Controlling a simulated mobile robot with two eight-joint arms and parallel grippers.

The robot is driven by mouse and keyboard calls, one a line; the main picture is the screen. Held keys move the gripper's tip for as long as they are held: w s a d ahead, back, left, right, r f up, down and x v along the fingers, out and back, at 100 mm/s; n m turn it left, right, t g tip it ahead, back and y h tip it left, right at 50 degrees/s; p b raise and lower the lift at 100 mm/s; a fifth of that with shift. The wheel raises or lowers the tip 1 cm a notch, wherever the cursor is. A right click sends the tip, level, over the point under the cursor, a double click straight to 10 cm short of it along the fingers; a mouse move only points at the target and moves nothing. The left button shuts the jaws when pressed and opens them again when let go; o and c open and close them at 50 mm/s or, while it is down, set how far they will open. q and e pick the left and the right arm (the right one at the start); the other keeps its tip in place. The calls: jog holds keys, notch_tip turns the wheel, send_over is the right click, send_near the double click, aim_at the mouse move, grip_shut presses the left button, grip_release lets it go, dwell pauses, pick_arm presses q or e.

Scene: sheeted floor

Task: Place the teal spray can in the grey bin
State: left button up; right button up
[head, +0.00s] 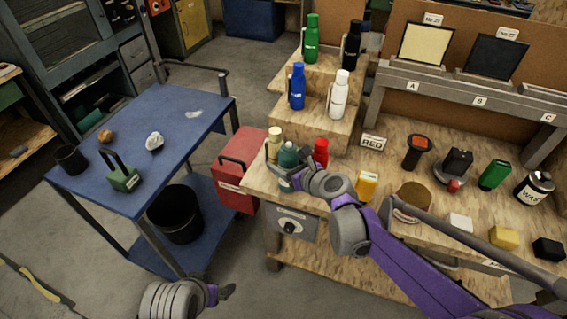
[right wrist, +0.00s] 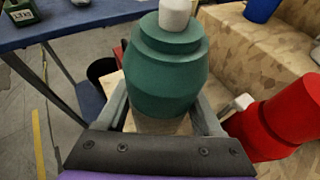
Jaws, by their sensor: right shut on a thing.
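The teal spray can (head: 288,158) stands upright at the left front edge of the workbench; it fills the middle of the right wrist view (right wrist: 167,75), with a pale cap on top. My right gripper (head: 283,175) is shut on it, one finger on each side. I cannot tell whether its base touches the bench. A dark round bin (head: 175,214), black to dark grey, stands on the lower shelf of the blue cart. My left gripper (head: 222,293) is at the bottom of the head view, away from the objects; its jaws are unclear.
A cream bottle (head: 273,142) and a red bottle (head: 321,152) stand close to the can. A yellow item (head: 367,185) is right of my wrist. A red box (head: 238,172) stands between bench and cart (head: 180,130). The cart's top partly overhangs the bin.

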jog(key=shift+f, duration=0.1)
jog(key=o, duration=1)
jog(key=shift+f, duration=0.1)
jog(key=o, duration=0.4)
jog(key=shift+o, duration=0.2)
